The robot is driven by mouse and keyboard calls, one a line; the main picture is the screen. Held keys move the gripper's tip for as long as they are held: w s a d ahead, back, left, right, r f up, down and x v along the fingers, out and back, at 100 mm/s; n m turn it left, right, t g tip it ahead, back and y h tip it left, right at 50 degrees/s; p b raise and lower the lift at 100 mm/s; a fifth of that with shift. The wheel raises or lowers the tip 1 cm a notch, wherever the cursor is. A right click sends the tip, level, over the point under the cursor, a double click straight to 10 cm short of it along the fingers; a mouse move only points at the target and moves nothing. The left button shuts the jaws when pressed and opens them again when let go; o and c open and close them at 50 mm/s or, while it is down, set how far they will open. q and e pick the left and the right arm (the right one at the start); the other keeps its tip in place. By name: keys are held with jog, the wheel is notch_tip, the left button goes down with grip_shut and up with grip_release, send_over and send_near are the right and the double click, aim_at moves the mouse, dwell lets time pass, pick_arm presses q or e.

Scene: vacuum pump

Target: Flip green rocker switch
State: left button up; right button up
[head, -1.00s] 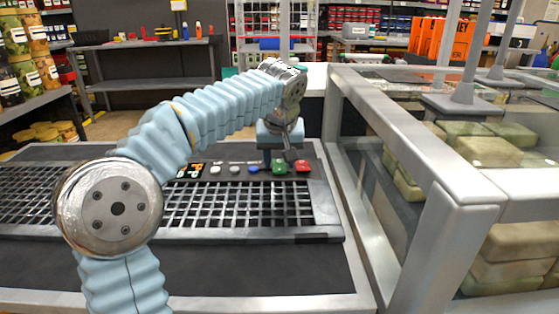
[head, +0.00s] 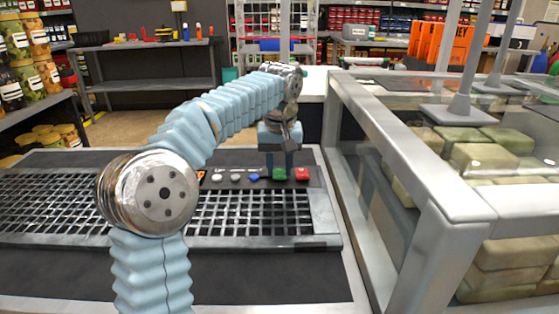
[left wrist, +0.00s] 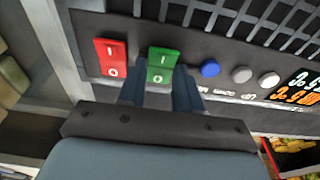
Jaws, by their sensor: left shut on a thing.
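The green rocker switch (head: 279,174) sits on the dark control panel (head: 222,174) at the back of the machine, between a blue button (head: 252,176) and a red rocker switch (head: 302,174). In the left wrist view the green rocker switch (left wrist: 163,63) shows an I at its upper end and an O at its lower end. My left gripper (head: 279,164) points down at it. In the left wrist view the fingers of my left gripper (left wrist: 160,92) stand on either side of the green switch, shut on it. Its exact tilt is hard to tell. My right gripper is not in view.
The red rocker switch also shows in the left wrist view (left wrist: 111,58), close beside one finger. A black grate (head: 255,212) lies in front. A glass-walled chamber with a metal frame (head: 400,150) stands at right.

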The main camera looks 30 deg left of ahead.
aim_at(280, 176)
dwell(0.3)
pick_arm(q)
jog(key=o, duration=0.8)
jog(key=r, duration=0.7)
jog(key=shift+s+d+r, duration=0.15)
jog(key=shift+s+d, duration=0.1)
jog(key=shift+s, duration=0.1)
jog(key=shift+r, duration=0.1)
jog(key=shift+s, duration=0.1)
